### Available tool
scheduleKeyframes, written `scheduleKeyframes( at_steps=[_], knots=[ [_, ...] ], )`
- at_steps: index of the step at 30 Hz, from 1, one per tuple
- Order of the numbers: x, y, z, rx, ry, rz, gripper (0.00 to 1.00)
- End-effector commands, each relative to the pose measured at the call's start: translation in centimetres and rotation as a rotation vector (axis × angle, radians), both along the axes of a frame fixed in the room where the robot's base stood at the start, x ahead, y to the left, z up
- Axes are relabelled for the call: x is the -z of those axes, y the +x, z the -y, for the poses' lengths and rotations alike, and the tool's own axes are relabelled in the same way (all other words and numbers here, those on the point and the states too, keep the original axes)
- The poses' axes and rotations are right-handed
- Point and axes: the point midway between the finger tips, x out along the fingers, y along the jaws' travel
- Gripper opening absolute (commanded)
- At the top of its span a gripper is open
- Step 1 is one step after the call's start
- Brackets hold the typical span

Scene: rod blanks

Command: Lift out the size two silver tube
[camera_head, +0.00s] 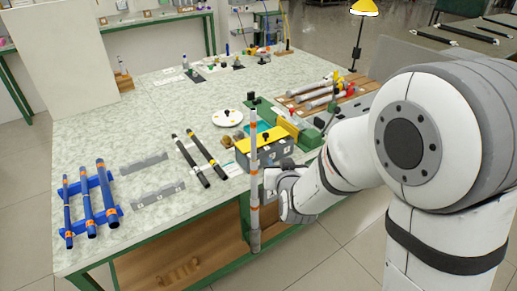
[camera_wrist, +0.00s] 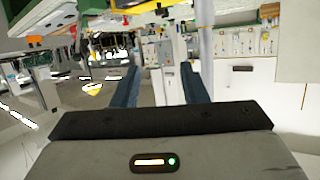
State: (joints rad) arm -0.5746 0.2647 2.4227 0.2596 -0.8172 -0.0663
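Silver tubes (camera_head: 316,88) lie side by side on a wooden board at the back right of the bench, with red and yellow parts by their ends. Their size marks are too small to read. A pale grey upright rod (camera_head: 254,158) with orange bands stands in front of the bench edge, right beside my gripper (camera_head: 268,184); what carries it is not visible. In the wrist view my gripper's two dark blue fingers (camera_wrist: 160,80) are parted, with only background seen between them. The head view does not show the fingertips clearly.
A grey box with a yellow top (camera_head: 263,147) sits near the front edge. Two black rods (camera_head: 199,158), grey notched blocks (camera_head: 158,194) and blue rods on a blue rack (camera_head: 103,205) lie to the left. A white round plate (camera_head: 227,118) lies mid-bench.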

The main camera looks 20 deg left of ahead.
Motion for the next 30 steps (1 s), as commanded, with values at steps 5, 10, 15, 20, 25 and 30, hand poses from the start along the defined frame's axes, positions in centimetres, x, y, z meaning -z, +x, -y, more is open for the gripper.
scheduleKeyframes(
  at_steps=[5, 10, 15, 20, 25, 30],
  knots=[
    [0.6, -1.0, -4.6, -0.033, 0.04, 0.186, 0.4],
    [0.5, -1.8, -6.3, -0.044, 0.063, 0.284, 0.4],
    [0.3, -0.8, -7.1, -0.043, 0.07, 0.309, 0.4],
    [0.3, 0.9, -7.7, -0.043, 0.07, 0.308, 0.4],
    [0.2, 3.4, -8.5, -0.044, 0.07, 0.307, 0.4],
    [0.4, 5.0, -9.3, -0.045, 0.071, 0.307, 0.4]
  ],
)
